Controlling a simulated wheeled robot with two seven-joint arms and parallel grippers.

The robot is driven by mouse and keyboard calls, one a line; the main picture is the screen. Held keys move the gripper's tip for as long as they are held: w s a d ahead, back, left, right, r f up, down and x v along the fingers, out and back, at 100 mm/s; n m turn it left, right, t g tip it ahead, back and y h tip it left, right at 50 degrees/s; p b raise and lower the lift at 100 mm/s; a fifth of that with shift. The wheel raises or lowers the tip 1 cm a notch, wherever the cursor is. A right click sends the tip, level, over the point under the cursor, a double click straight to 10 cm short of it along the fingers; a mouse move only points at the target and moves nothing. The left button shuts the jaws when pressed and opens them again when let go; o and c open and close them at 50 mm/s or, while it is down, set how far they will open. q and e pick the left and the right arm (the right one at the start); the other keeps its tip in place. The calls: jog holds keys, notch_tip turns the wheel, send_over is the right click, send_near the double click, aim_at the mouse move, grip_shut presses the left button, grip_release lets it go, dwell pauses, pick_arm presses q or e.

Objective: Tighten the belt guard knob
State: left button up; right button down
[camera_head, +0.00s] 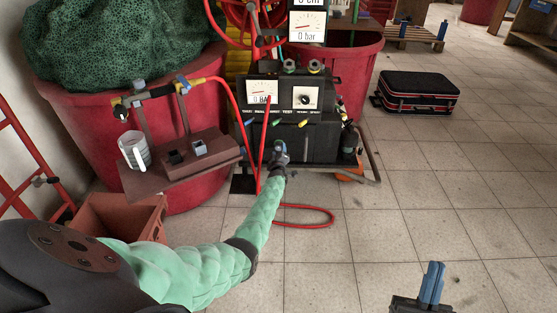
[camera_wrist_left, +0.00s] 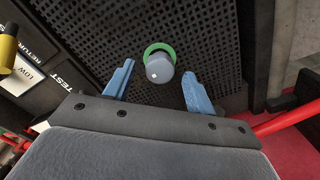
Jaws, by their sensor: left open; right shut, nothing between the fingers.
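The belt guard knob is most likely the grey knob (camera_wrist_left: 160,68) with a green ring (camera_wrist_left: 156,50) behind it, on a dark perforated guard panel (camera_wrist_left: 95,35) in the left wrist view. My left gripper (camera_wrist_left: 158,90) is open, its two blue fingers on either side of the knob and apart from it. In the head view my left gripper (camera_head: 279,150) is at the front of the black machine (camera_head: 310,140), hiding the knob there. My right gripper (camera_head: 432,283) is shut and empty at the lower right, over the floor.
Gauges and a labelled panel (camera_head: 285,97) sit on the machine above my left gripper. A red hose (camera_head: 305,208) loops on the floor. A brown bench (camera_head: 175,170) with a white mug (camera_head: 134,150) stands left. A black suitcase (camera_head: 418,91) lies right; the floor between is clear.

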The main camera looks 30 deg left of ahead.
pick_arm(q)
jog(key=p+v, duration=0.1)
jog(key=v, duration=0.1)
jog(key=shift+s+d, duration=0.25)
jog(key=shift+s, duration=0.05)
jog(key=shift+p+v, duration=0.4)
jog(key=shift+v, duration=1.2)
pick_arm(e)
jog(key=w+a+f+g+h, duration=0.1)
jog(key=w+f+g, duration=0.1)
jog(key=f, duration=0.8)
jog(key=w+a+f+g+h, duration=0.1)
jog(key=w+f+g, duration=0.1)
jog(key=f+g, duration=0.3)
jog(key=shift+w+a+f+g, duration=0.15)
jog(key=shift+w+f+g, duration=0.2)
jog(key=shift+f, duration=2)
pick_arm(q)
jog(key=shift+w, duration=0.1)
